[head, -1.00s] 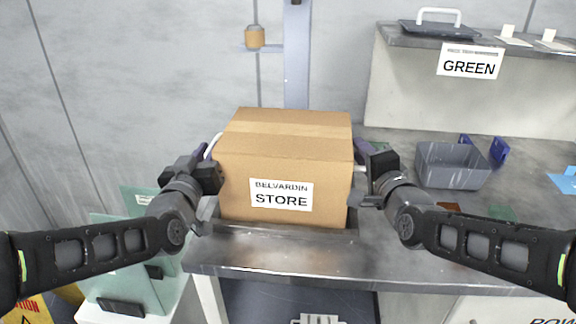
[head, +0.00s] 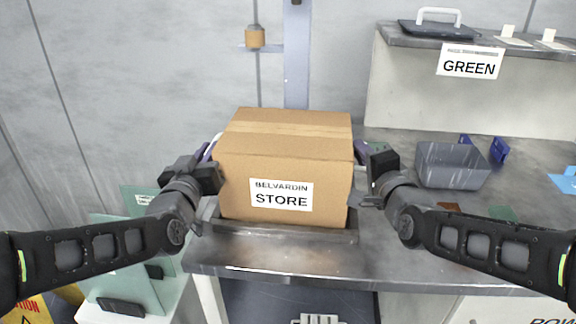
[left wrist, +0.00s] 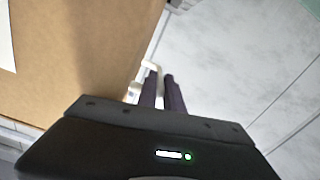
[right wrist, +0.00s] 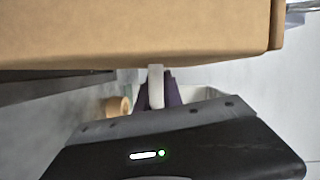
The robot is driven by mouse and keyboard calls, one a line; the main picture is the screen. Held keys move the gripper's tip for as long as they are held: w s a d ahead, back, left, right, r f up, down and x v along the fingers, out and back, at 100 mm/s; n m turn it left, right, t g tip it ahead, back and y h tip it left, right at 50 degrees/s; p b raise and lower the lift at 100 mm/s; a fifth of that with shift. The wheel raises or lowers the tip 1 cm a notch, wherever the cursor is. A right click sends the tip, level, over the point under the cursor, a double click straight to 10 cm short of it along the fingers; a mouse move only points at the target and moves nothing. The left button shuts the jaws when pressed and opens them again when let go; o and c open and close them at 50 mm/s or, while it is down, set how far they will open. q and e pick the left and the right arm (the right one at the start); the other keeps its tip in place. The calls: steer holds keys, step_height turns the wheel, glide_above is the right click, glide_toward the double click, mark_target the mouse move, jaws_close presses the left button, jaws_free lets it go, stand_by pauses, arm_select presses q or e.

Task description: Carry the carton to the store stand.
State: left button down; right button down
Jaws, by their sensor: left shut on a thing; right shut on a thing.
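The brown carton (head: 285,160), labelled BELVARDIN STORE, is upright at a dark shallow tray (head: 285,236) on the grey bench. Whether its bottom touches the tray is hard to tell. My left gripper (head: 206,152) is at its left side, shut on a white handle there; the left wrist view shows the handle (left wrist: 150,68) between the fingers (left wrist: 163,92). My right gripper (head: 362,152) is at the right side, shut on the other white handle (right wrist: 156,85), also beside the carton wall (right wrist: 140,30). No store stand can be identified.
The grey bench (head: 270,260) runs right, with a grey bin (head: 452,166) and blue pieces (head: 499,150) on it. A raised shelf (head: 480,42) with a GREEN sign (head: 470,62) stands behind. Pale green panels (head: 125,265) stand low at left. A column (head: 296,60) rises behind the carton.

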steer(key=shift+f, duration=0.1)
stand_by(0.8)
